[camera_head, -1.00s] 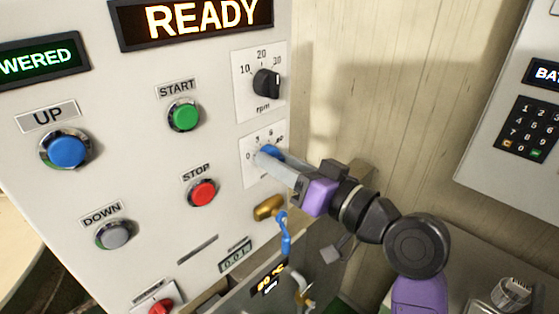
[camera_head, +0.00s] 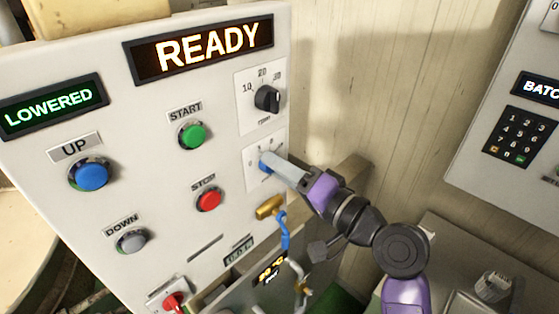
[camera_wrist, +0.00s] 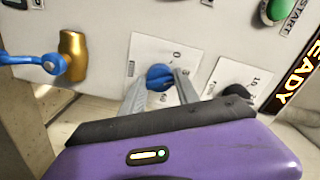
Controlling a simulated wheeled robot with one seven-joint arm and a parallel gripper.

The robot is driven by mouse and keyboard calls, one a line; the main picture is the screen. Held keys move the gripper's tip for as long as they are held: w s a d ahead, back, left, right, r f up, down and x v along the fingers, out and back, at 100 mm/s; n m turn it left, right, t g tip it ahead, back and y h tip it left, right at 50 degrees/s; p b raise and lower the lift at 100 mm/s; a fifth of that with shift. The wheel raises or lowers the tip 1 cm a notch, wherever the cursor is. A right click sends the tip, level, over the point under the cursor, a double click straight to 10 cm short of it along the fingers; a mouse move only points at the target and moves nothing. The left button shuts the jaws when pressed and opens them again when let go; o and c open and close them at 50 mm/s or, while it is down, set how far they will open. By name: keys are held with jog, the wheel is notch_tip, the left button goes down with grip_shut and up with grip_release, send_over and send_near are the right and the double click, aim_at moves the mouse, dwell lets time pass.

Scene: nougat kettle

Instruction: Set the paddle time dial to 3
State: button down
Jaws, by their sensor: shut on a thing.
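The paddle time dial is a blue knob (camera_head: 268,160) on a white scale plate (camera_head: 252,177), on the right side of the control panel, below the black rpm dial. My gripper (camera_head: 273,164) reaches it from the right and is shut on the knob. In the wrist view, the two grey fingers (camera_wrist: 158,90) lie on either side of the blue knob (camera_wrist: 160,76). A 0 shows on its plate (camera_wrist: 143,55) there. The fingers hide part of the scale, so I cannot tell which number the knob points to.
The black rpm dial (camera_head: 267,98) sits just above. Green START (camera_head: 192,136) and red STOP (camera_head: 208,200) buttons are to the left. A brass valve (camera_head: 270,207) with a blue lever is close below my gripper. The display reads READY (camera_head: 208,46).

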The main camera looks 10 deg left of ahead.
jog(key=shift+m, duration=0.6)
jog(key=c, duration=0.9)
grip_release()
jog(key=b+v, duration=0.1)
jog(key=v, duration=0.6)
jog(key=shift+s+d+b, duration=0.25)
jog(key=shift+d+b, duration=0.1)
